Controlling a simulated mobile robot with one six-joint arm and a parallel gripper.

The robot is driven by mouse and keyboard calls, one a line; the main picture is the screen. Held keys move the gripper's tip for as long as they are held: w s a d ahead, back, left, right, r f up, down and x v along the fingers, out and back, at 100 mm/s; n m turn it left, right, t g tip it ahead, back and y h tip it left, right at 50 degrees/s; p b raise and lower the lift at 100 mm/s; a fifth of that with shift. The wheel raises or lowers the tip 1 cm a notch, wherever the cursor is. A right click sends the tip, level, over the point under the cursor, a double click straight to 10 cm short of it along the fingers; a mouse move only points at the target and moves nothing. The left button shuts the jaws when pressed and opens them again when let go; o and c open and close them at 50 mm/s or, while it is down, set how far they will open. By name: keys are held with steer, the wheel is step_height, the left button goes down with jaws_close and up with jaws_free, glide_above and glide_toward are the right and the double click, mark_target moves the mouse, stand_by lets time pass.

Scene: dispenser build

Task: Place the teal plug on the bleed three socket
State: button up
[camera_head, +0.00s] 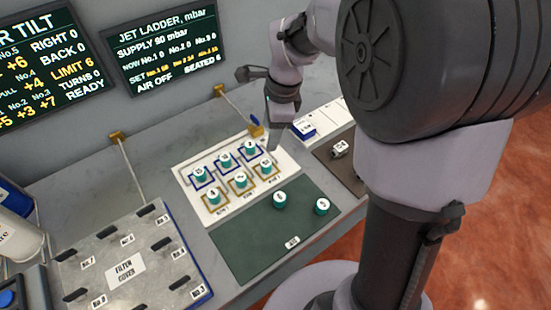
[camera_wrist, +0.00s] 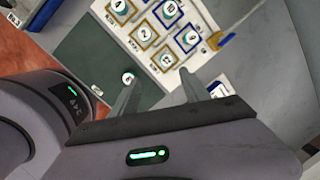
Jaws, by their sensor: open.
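A white socket board (camera_head: 184,168) bears teal plugs in a blue-outlined back row and a gold-outlined front row. A teal plug (camera_head: 266,164) sits upright in the rightmost gold socket, and it also shows in the wrist view (camera_wrist: 167,60). The small labels below the gold row are too blurred to read surely. Two more teal plugs stand on the green mat: one near the board (camera_head: 279,198) and one farther right (camera_head: 322,206). My gripper (camera_head: 272,144) is open and empty, above the board's right end. In the wrist view its spread fingers (camera_wrist: 158,86) point toward the rightmost gold plug, apart from it.
The green mat (camera_head: 245,250) lies in front of the board. A grey filter cover plate (camera_head: 90,262) is at left. A blue-and-white rack (camera_head: 303,128) and a brown pad (camera_head: 325,152) lie to the right. The back screen (camera_head: 160,45) reads air off, seated 6.

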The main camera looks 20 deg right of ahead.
steer(key=s+a+r+n+t, duration=0.2)
steer(key=s+r+n, duration=0.2)
steer(key=s+n, duration=0.4)
steer(key=s+a+r+n+t, duration=0.2)
steer(key=s+r+n, duration=0.3)
steer(key=s, duration=0.8)
steer(key=n, duration=0.2)
steer(key=shift+s+a+r+n, duration=0.15)
steer(key=shift+a+r+n, duration=0.1)
steer(key=shift+n, duration=0.15)
step_height(320, 180, down, 4)
steer(key=b, duration=0.3)
steer(key=shift+r, duration=0.25)
